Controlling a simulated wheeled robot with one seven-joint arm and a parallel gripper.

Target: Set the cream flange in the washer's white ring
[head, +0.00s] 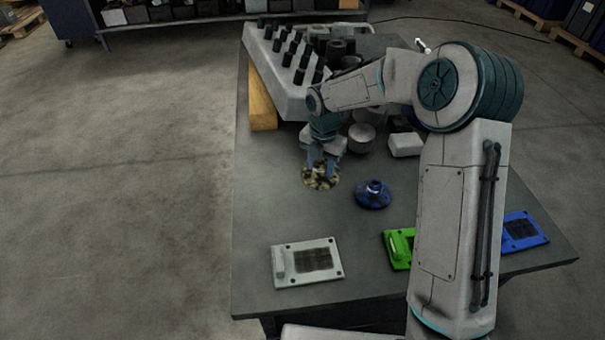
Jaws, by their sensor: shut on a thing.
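A round flange (321,181), mottled cream and black, is at the left middle of the dark table. My gripper (321,163) points down on it, with its fingers shut on its upper part. The fingers hide that part, and I cannot tell whether the flange touches the table. I cannot clearly make out the washer or a white ring. A white plate (283,273) with a dark grid panel and a raised block lies at the front left.
A blue flange (373,197) stands right of my gripper. A green plate (398,255) and a blue plate (523,232) lie at the front, partly behind my arm. A grey engine block (283,88) with black cylinders, and round and boxy pale parts, fill the back.

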